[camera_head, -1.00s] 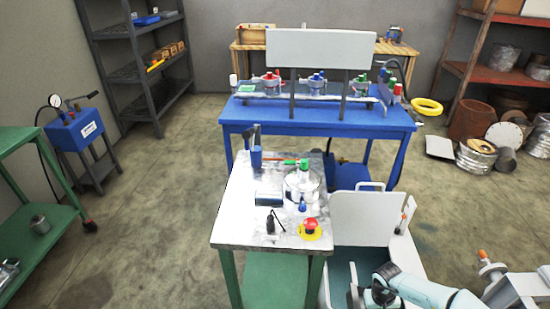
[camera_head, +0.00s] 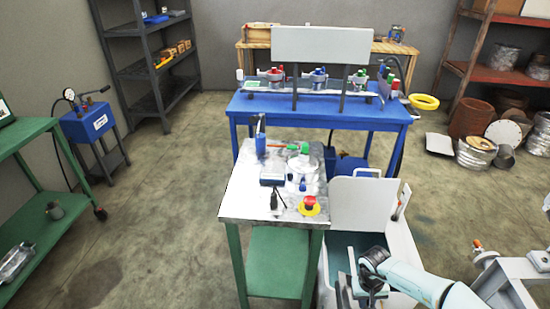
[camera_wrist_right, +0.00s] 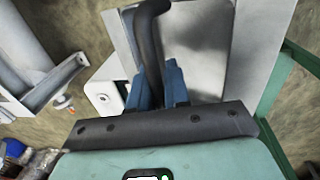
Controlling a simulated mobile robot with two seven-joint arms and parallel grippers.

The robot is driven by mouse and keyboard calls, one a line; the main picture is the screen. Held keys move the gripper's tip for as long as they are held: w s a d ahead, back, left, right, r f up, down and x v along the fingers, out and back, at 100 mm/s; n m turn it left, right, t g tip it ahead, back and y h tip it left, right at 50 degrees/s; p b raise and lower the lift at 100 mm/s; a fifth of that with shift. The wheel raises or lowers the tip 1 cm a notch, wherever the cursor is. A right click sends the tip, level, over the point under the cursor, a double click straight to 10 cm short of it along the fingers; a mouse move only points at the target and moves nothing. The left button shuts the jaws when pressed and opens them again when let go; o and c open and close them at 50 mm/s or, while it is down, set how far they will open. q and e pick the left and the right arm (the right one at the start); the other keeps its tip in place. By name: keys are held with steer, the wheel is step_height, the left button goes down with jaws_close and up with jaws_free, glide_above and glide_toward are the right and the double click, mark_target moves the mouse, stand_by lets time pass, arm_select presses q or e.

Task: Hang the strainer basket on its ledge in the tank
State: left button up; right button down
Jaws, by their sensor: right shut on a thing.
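The white tank (camera_head: 405,237) stands on the floor right of the small table, its lid (camera_head: 362,205) raised and teal showing inside. My right gripper (camera_head: 368,290) is low over the tank's front part in the head view. In the right wrist view its blue fingers (camera_wrist_right: 160,88) are shut at the lower end of a dark curved handle (camera_wrist_right: 149,45), seemingly the strainer basket's. A shiny grey metal surface (camera_wrist_right: 205,50) lies beyond the fingers; I cannot tell whether it is basket or tank. The ledge is not discernible. My left gripper is out of view.
The small metal-topped table (camera_head: 240,200) stands close left of the tank, with a red button (camera_head: 309,203) and tools on it. A blue bench (camera_head: 330,112) stands behind. A grey metal frame (camera_head: 500,285) stands close on the right. Floor at left is open.

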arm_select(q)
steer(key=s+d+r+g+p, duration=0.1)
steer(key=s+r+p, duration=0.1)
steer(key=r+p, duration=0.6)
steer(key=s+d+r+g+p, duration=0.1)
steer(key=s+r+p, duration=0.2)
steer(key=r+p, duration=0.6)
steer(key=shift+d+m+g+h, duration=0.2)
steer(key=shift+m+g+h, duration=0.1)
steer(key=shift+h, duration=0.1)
arm_select(e)
steer(key=a+r, duration=0.3)
steer(key=r, duration=0.4)
steer(key=s+a+r, duration=0.1)
steer(key=a+r, duration=0.3)
steer(key=r, duration=0.3)
steer(key=a+r+n, duration=0.1)
steer(key=a+r, duration=0.3)
steer(key=r, duration=0.3)
steer(key=shift+s+r, duration=0.2)
steer(key=shift+s, duration=0.05)
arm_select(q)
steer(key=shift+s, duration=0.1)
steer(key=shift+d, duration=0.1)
